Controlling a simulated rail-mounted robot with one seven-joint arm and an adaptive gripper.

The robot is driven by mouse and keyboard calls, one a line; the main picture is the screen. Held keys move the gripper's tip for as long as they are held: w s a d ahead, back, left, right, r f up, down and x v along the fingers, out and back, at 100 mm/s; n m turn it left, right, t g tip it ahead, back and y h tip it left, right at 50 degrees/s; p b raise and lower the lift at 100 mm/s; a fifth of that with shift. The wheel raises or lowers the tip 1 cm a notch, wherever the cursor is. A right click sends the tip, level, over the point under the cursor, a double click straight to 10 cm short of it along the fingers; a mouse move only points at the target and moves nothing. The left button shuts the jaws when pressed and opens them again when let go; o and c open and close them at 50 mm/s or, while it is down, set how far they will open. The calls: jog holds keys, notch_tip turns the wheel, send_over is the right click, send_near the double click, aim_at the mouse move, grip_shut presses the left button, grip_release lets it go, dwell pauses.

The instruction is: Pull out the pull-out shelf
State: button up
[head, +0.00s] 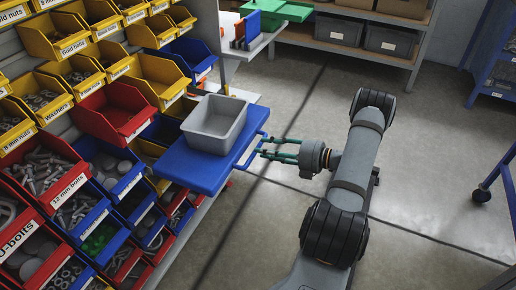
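The blue pull-out shelf (188,170) juts from the bin rack over the aisle and bears an empty grey tray (216,121). A thin blue handle (246,162) runs along its right edge. My gripper (263,147) reaches in from the right, with its teal fingers pointing left at the handle. The fingers look apart, with a gap between them. Their tips overlap the handle in the picture; I cannot tell whether they touch it.
The rack at left holds yellow, red and blue bins of nuts, bolts and washers (80,75). A shelf unit with grey boxes (390,40) stands at the back. A blue wheeled frame (484,194) is at right. The floor (420,160) between is clear.

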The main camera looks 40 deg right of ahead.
jog(key=v, duration=0.8)
jog(key=shift+f, duration=0.1)
jog(key=x, duration=1.1)
jog(key=shift+w+a, duration=0.15)
jog(key=shift+w, duration=0.05)
jog(key=shift+w+a, duration=0.2)
jog(key=shift+w, duration=0.2)
